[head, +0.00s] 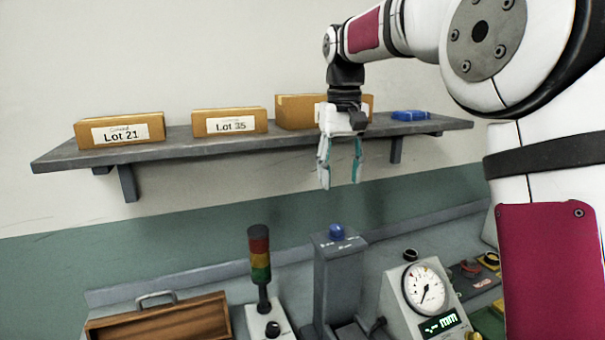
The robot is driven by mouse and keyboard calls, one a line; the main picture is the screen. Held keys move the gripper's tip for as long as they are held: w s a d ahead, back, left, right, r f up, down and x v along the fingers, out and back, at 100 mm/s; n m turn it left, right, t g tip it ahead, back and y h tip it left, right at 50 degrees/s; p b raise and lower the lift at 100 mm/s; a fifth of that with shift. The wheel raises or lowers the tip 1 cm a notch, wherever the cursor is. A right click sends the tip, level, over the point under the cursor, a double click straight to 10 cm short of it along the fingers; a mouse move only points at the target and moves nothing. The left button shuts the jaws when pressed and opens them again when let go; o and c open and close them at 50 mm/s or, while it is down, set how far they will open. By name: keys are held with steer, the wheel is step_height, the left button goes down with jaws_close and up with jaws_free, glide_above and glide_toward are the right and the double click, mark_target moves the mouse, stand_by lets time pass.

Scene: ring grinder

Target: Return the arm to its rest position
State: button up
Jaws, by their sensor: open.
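My gripper (340,165) hangs from my arm in the upper middle of the head view. It points down in front of the wall shelf, fingers apart, with nothing between them. It hides part of the third cardboard box behind it. My arm comes in from the upper right, its large white and dark red links filling that side. The fingertips are above the grey post with a blue button (337,232) and apart from it.
A grey shelf (180,150) holds boxes marked Lot 21 (121,131) and Lot 35 (230,122), a third box (296,111) and a blue item (410,115). Below stand a wooden box (165,322), a signal tower (260,255) and a dial gauge (424,289). Wall space under the shelf is clear.

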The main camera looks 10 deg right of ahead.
steer(key=s+r+t, duration=0.1)
steer(key=s+r, duration=0.2)
steer(key=s, duration=0.5)
steer(key=s+f+t, duration=0.2)
steer(key=s+f, duration=0.2)
steer(key=s, duration=0.7)
steer(key=s+f+t, duration=0.2)
steer(key=s+f, duration=0.2)
steer(key=s, duration=0.7)
steer(key=shift+s+d+f, duration=0.15)
steer(key=shift+f, duration=0.25)
steer(key=shift+c, duration=0.5)
